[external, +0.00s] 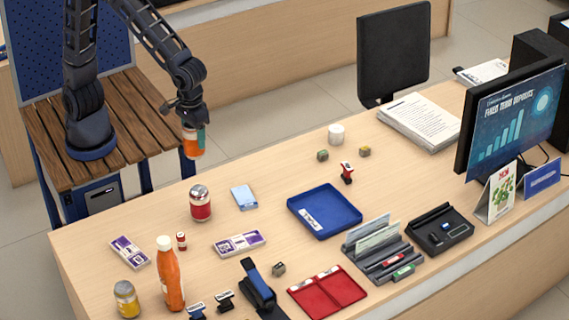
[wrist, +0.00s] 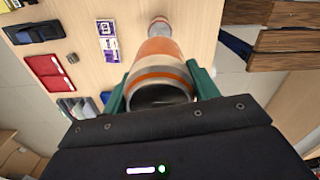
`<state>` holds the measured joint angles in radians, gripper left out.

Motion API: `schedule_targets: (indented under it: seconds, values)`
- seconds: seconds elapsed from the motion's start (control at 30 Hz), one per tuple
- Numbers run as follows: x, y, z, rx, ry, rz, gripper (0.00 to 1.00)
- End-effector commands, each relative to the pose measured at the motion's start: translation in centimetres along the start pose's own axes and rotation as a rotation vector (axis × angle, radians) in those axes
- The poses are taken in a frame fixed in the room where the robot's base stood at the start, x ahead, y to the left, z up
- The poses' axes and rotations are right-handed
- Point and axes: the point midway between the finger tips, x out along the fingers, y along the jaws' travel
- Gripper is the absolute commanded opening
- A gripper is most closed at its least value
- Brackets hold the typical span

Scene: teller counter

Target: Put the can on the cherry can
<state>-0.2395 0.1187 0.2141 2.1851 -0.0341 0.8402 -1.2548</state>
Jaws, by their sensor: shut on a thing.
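My gripper (external: 194,132) is shut on an orange can (external: 191,147), held in the air near the table's back left edge. In the wrist view the can (wrist: 160,76) sits between the green fingers, its near end facing the camera. A red can with a pale top (external: 200,206), which looks like the cherry can, stands upright on the table, below and slightly right of the held can in the external view. A can partly hidden behind the held one (wrist: 159,27) shows in the wrist view; it may be the same red can.
A blue-white box (external: 244,197) and purple-white packs (external: 238,243) lie near the red can. An orange bottle (external: 170,275) and a yellow can (external: 126,302) stand at front left. A blue tray (external: 340,231) lies mid-table. The table's back left is clear.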

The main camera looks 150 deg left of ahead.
Motion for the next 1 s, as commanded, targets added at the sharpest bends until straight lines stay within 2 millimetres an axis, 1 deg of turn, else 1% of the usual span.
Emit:
schedule_targets:
  seconds: [0.03,0.2,0.3,0.4,0.5,0.67,0.77,0.9,1.0]
  values:
    - [1.2,-0.1,0.0,0.000,-0.001,-0.005,0.25]
    - [4.8,-0.1,0.0,-0.001,0.000,-0.004,0.25]
    - [6.8,-0.1,0.0,-0.001,-0.001,-0.004,0.25]
    - [8.3,-0.1,0.0,0.000,0.000,-0.003,0.25]
    - [9.2,0.0,0.0,0.001,0.000,-0.002,0.25]
    - [9.9,0.0,0.0,0.001,0.001,0.000,0.25]
    - [10.9,0.0,0.0,0.000,0.000,-0.002,0.25]
    - [12.7,0.0,-0.1,-0.001,0.000,-0.003,0.25]
    - [13.3,0.0,0.0,-0.001,0.000,-0.001,0.25]
